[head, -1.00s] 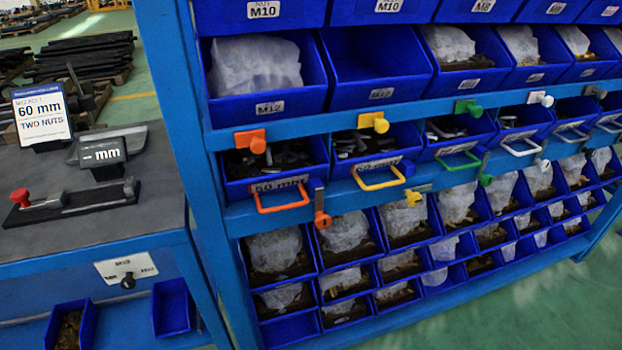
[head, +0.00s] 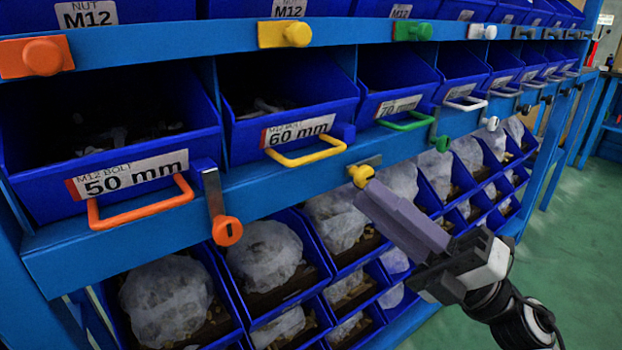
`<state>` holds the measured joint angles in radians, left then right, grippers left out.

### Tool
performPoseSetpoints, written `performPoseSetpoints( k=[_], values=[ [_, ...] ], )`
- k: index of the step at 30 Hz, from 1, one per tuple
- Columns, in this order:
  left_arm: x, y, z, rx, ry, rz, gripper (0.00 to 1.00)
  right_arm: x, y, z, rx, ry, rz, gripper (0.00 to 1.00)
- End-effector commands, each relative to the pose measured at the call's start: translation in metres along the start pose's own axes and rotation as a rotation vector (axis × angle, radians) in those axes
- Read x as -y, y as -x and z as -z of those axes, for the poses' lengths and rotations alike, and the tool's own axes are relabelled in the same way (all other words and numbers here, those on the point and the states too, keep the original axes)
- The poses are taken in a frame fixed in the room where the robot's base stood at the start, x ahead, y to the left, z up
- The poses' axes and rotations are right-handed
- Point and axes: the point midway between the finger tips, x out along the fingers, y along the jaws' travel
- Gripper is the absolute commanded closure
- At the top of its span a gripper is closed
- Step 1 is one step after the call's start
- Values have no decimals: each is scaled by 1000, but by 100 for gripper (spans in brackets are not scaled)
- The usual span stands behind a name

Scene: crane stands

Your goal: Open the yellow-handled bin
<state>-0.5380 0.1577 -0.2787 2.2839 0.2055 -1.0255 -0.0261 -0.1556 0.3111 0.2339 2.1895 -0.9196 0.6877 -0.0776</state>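The yellow-handled bin (head: 290,98) is a blue bin labelled M12 bolt 60 mm in the shelf row. Its front is about in line with its neighbours. Its yellow handle (head: 305,153) sticks out below the label. A yellow knob (head: 297,34) sits on the rail above. A latch with a yellow knob (head: 361,176) is on the lower rail, right of the handle; its metal strip slants to the upper right, unlike the upright orange latch. My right gripper (head: 368,202) is just below the yellow latch knob, contact unclear. One finger hides the other, so its opening cannot be told. My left gripper is out of view.
The orange-handled 50 mm bin (head: 110,165) is at left, with its orange latch (head: 226,231) hanging beside it. The green handle (head: 406,122) is to the right. Bins with bagged parts (head: 265,255) fill the rows below. Open green floor (head: 550,270) lies at right.

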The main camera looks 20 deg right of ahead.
Motion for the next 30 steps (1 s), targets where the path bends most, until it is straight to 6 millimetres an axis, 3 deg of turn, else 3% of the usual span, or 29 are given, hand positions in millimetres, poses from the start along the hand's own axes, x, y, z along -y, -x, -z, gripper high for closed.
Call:
performPoseSetpoints(
  k=[5, 18, 30],
  values=[
    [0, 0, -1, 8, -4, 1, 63, -3, -17, 3, -20, 23, -2, 85],
    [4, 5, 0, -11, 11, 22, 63, -2, -92, 3, -16, 18, -1, 85],
    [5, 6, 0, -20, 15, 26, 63, -1, -102, 3, -14, 16, 1, 85]
  ],
)
